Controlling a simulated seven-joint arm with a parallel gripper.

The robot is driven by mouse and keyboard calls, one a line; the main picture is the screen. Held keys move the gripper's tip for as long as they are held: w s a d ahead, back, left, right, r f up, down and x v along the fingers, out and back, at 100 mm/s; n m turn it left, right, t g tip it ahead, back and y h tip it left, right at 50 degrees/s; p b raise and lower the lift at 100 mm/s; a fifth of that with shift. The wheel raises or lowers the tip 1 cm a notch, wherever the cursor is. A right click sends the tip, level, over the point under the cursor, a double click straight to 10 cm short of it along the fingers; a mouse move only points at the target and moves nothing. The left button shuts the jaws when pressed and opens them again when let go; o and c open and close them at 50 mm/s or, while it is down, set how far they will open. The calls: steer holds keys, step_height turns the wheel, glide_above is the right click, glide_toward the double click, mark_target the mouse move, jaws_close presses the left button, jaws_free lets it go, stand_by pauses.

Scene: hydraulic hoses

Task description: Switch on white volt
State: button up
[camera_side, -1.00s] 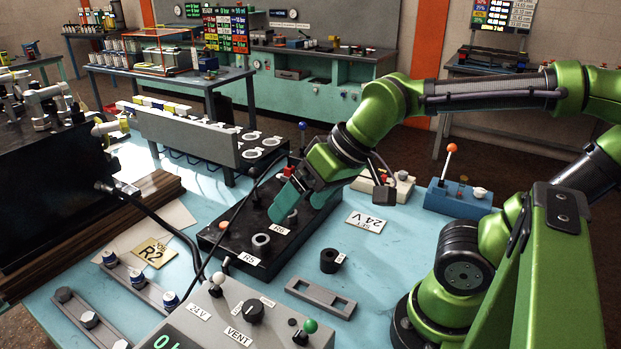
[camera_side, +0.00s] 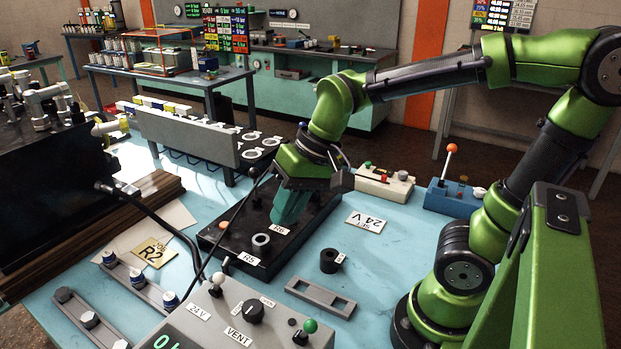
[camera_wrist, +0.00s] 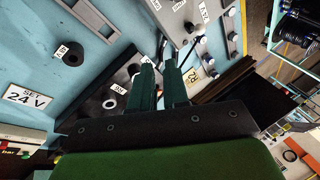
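The grey control box (camera_side: 240,318) stands at the front of the table. A white-knobbed lever (camera_side: 218,279) rises from it near a 24V label (camera_side: 199,311). The lever's exact position is hard to tell. My gripper (camera_side: 287,218) points down over the black block (camera_side: 232,240) with rings, behind and right of the box, apart from the lever. In the wrist view its two teal fingers (camera_wrist: 159,68) stand with a narrow gap and nothing visible between them. A grey panel with labels (camera_wrist: 182,18) lies beyond the fingertips there.
A green-knobbed lever (camera_side: 310,326) and a black dial (camera_side: 254,311) are also on the box. A black ring (camera_side: 330,261), a slotted grey plate (camera_side: 320,298) and a SET 24V card (camera_side: 366,221) lie to the right. A black hose (camera_side: 160,225) curves at the left.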

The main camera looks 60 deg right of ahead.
mark_target(218, 283)
steer(key=shift+w+a+f, duration=0.15)
steer(key=shift+w+a, duration=0.2)
steer(key=shift+w, duration=0.05)
jaws_close()
steer(key=shift+a+r+m+g+y, duration=0.3)
steer(key=shift+m+g, duration=0.2)
steer(key=shift+m, duration=0.1)
steer(key=shift+w, duration=0.1)
steer(key=x, duration=0.3)
steer(key=w+a+x, duration=0.1)
steer(key=x, duration=0.3)
steer(key=a+r+x, duration=0.1)
steer(key=x, duration=0.3)
steer(key=shift+w+d, duration=0.1)
steer(key=shift+w, duration=0.05)
steer(key=shift+w+a, duration=0.45)
steer(key=shift+a, duration=0.1)
